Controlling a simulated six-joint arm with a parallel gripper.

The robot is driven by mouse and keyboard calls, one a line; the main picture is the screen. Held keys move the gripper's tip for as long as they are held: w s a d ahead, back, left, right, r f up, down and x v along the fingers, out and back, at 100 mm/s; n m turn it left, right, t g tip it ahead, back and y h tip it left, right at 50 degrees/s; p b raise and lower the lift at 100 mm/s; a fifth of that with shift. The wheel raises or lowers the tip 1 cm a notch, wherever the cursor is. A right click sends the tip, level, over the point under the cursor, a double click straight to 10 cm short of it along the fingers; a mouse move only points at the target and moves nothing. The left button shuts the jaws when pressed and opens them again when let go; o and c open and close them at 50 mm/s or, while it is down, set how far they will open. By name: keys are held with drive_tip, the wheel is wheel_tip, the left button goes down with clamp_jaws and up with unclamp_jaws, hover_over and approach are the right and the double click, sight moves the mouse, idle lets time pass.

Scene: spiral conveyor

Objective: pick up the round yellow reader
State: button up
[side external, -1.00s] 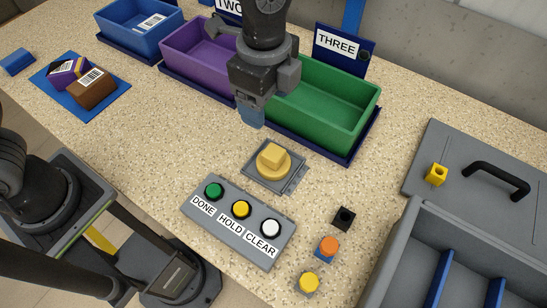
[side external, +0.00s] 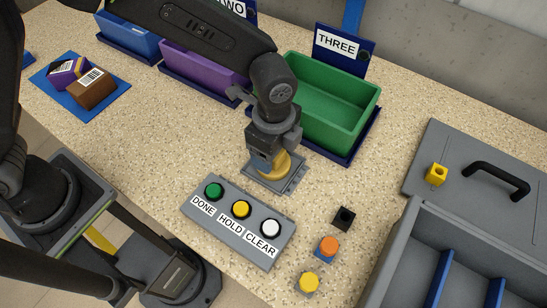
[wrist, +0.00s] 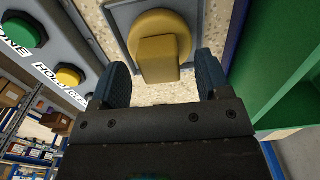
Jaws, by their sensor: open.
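The round yellow reader (side external: 284,164) sits on a grey square plate (side external: 291,184) on the speckled counter, just behind the button panel. In the side view my gripper (side external: 262,167) is low over it and hides much of it. In the wrist view the reader (wrist: 160,40) shows as a yellow disc with a block-shaped grip standing up from it. My gripper (wrist: 160,84) is open there, with one blue finger on each side of the near end of the grip. I cannot tell whether the fingers touch it.
The panel with DONE, HOLD and CLEAR buttons (side external: 238,222) lies close in front. The green bin (side external: 330,104) stands close behind. Small orange (side external: 328,246), yellow (side external: 309,282) and black (side external: 344,217) pieces lie to the right, beside a grey case (side external: 418,255).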

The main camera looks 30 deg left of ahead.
drive_tip(key=shift+f, duration=0.7)
drive_tip(key=shift+c, duration=0.5)
drive_tip(key=c, duration=1)
drive_tip(key=shift+o, duration=0.2)
drive_tip(key=shift+r, duration=0.2)
wheel_tip(320, 180, up, 4)
drive_tip(key=shift+r, duration=0.1)
drive_tip(key=w+a+r, duration=0.2)
drive_tip(key=a+r, duration=0.4)
drive_tip(key=a, duration=0.5)
drive_tip(key=shift+w+a+r, duration=0.2)
drive_tip(key=shift+a+r, duration=0.05)
drive_tip(key=shift+a, duration=0.05)
